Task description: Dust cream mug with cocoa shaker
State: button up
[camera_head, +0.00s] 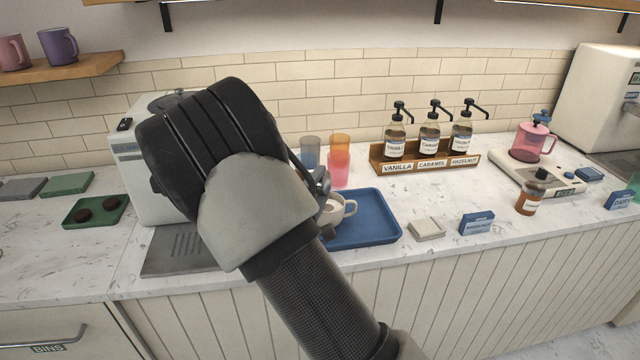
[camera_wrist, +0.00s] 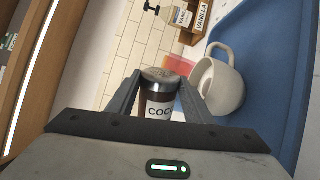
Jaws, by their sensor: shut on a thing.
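The cream mug (camera_head: 350,208) stands on the blue tray (camera_head: 375,236), its handle to the right; it also shows at the right of the wrist view (camera_wrist: 226,80). My gripper (camera_wrist: 160,82) is shut on the cocoa shaker (camera_wrist: 158,108), a dark jar with a white label and a silvery perforated lid. Against the counter items, the shaker looks tipped well over, its lid pointing away from my wrist. It is close to the mug, on the mug's open side; the exact gap is unclear. In the head view my arm hides most of the gripper and the shaker.
Several coloured cups (camera_head: 340,146) stand behind the tray. A wooden rack (camera_head: 470,158) of syrup bottles is behind right. A coffee machine (camera_head: 150,190) is left, behind my arm. A small pale block (camera_head: 427,229) and a blue sign (camera_head: 476,223) are right of the tray.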

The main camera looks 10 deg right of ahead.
jog(key=shift+r, duration=0.15)
notch_tip(320, 180, up, 2)
jog(key=p, duration=0.2)
jog(key=shift+r+p, duration=0.15)
jog(key=shift+p, duration=0.15)
jog(key=shift+f+b, duration=0.85)
jog(key=shift+f, duration=0.5)
jog(key=shift+r, duration=0.1)
jog(key=shift+r+p, duration=0.15)
jog(key=shift+p, duration=0.3)
jog(key=shift+r+n+p, duration=0.55)
jog(key=shift+n+p, duration=0.75)
jog(key=shift+p, duration=0.55)
jog(key=shift+s+d+r+n+p, duration=0.1)
jog(key=shift+r+n+p, duration=0.3)
jog(key=shift+n+p, duration=0.7)
jog(key=shift+d+r+n+p, duration=0.1)
jog(key=shift+r+n+p, duration=0.25)
jog(key=shift+n+p, duration=0.75)
jog(key=shift+m, duration=0.3)
